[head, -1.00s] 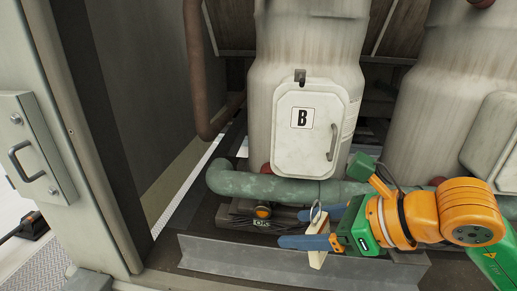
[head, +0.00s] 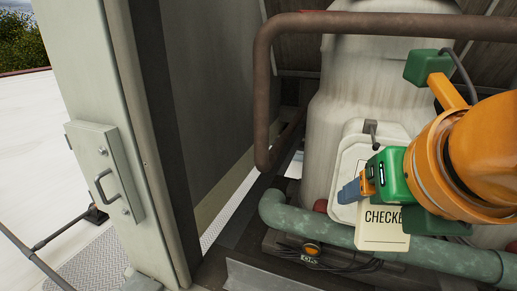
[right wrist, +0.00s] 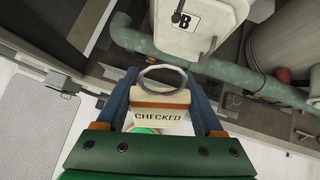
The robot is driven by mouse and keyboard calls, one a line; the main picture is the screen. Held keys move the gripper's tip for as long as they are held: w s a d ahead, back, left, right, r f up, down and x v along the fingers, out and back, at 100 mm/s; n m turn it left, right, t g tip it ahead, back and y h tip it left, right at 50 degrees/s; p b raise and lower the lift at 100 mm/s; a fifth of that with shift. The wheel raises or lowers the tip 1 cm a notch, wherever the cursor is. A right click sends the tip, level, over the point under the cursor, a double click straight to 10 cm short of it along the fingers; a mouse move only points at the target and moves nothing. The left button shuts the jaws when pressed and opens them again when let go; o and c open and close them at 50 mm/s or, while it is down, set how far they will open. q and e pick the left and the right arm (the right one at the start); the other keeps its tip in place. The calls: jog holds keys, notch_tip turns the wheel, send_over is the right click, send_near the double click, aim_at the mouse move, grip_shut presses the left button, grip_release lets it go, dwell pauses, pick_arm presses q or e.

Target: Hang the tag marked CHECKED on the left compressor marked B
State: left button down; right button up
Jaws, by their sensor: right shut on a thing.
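The CHECKED tag (head: 381,238) is a cream plate with dark lettering and a wire ring on top. My right gripper (head: 350,191) is shut on it in front of the left compressor (head: 350,100). In the right wrist view the tag (right wrist: 160,116) sits between the two blue fingers, with its ring (right wrist: 150,68) standing up. The compressor's pale cover box (right wrist: 186,30) carries the letter B there; in the head view my gripper hides the letter. A dark hook (head: 371,128) juts from the box's top, above and apart from the tag. My left gripper is not in view.
A brown pipe (head: 262,100) bends around the compressor's upper left. A green pipe (head: 305,222) runs low in front of it. A cabinet post with a handle (head: 103,185) stands at left.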

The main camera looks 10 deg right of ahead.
jog(key=w+d+f, duration=0.1)
jog(key=w+d, duration=0.3)
jog(key=w, duration=0.3)
jog(key=shift+w+f, duration=0.15)
jog(key=shift+f, duration=0.2)
jog(key=shift+r, duration=0.1)
dwell(0.5)
jog(key=o, duration=1.4)
jog(key=shift+a, duration=0.1)
